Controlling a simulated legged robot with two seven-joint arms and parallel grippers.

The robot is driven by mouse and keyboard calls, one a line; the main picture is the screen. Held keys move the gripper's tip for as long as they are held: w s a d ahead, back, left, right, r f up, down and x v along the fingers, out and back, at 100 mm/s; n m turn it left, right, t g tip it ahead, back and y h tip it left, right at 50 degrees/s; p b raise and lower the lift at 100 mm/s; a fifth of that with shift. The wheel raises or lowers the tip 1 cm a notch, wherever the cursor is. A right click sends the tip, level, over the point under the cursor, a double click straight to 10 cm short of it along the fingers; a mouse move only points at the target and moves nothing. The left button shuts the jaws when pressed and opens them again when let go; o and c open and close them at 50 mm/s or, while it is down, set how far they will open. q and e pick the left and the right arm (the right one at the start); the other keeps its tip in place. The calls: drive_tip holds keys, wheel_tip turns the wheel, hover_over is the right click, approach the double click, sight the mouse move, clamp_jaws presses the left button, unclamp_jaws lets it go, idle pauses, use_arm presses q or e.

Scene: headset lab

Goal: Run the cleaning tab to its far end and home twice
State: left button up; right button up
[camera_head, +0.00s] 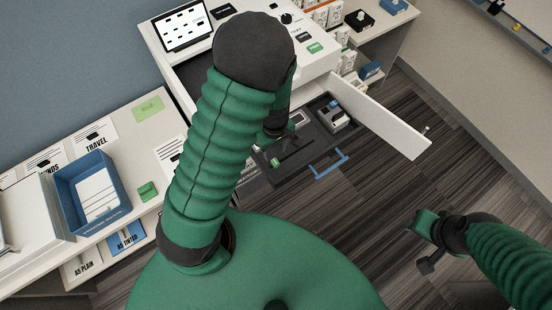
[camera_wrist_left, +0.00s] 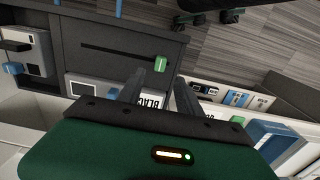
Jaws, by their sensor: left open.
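The green cleaning tab (camera_head: 275,162) sits at one end of a straight dark slot (camera_head: 297,152) in the dark tray (camera_head: 262,182). In the left wrist view the tab (camera_wrist_left: 161,62) is at the right end of the slot (camera_wrist_left: 115,50), just beyond my fingertips. My left gripper (camera_wrist_left: 160,88) is open, with the tab apart from its fingers. In the head view my left gripper (camera_head: 285,132) is partly hidden by its own arm, above the tray. My right gripper (camera_head: 428,245) is at the lower right, away from the tray; its jaws are unclear.
A blue handle (camera_head: 330,165) is at the tray's front edge. A white panel (camera_head: 385,120) stands out to the right of the tray. A white-and-grey device (camera_head: 335,116) sits in a tray compartment. A blue bin (camera_head: 92,192) stands on the left counter.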

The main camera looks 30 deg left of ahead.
sight(275, 162)
use_arm(q)
wheel_tip(275, 162, down, 7)
drive_tip(key=shift+d+r, duration=0.1)
drive_tip(key=shift+d+f, duration=0.15)
drive_tip(key=shift+f, duration=0.2)
clamp_jaws()
idle(1.1)
